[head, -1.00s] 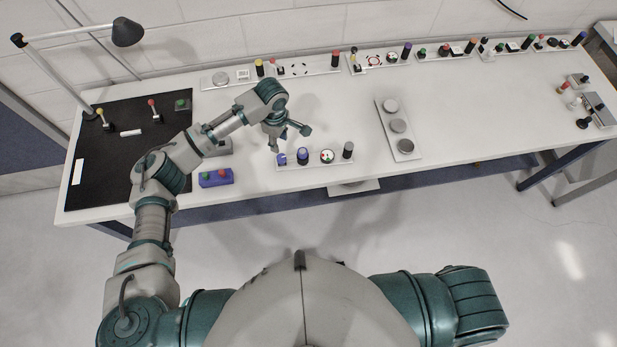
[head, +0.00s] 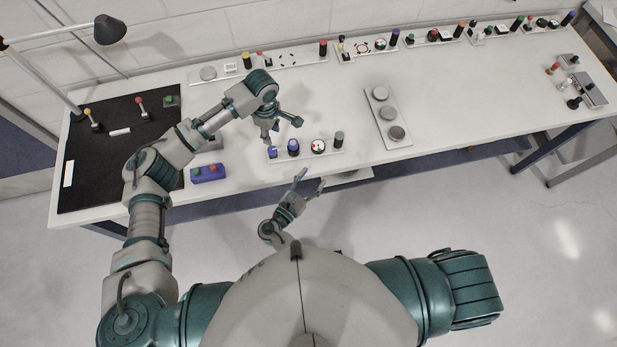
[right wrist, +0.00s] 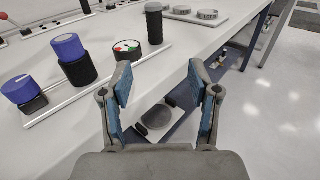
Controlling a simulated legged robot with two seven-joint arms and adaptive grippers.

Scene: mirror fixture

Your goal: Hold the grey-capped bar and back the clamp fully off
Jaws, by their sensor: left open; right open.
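A white strip (head: 310,156) near the table's front edge carries two blue-topped knobs, a dial and a dark ribbed post. The post (head: 339,139) has a greyish top and may be the grey-capped bar; I cannot tell which part is the clamp. In the right wrist view the post (right wrist: 153,24) stands upright beyond the dial (right wrist: 127,48) and the blue knobs (right wrist: 70,50). My left gripper (head: 282,128) is open, just above and behind the blue knobs. My right gripper (head: 311,180) is open and empty in front of the table edge; its fingers (right wrist: 160,82) touch nothing.
A purple box (head: 208,173) with red and green buttons sits left of the strip. A plate with grey discs (head: 389,118) lies right of it. A black mat (head: 85,170) and lamp (head: 109,30) are at the left. A low plate with discs (right wrist: 160,122) shows below the edge.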

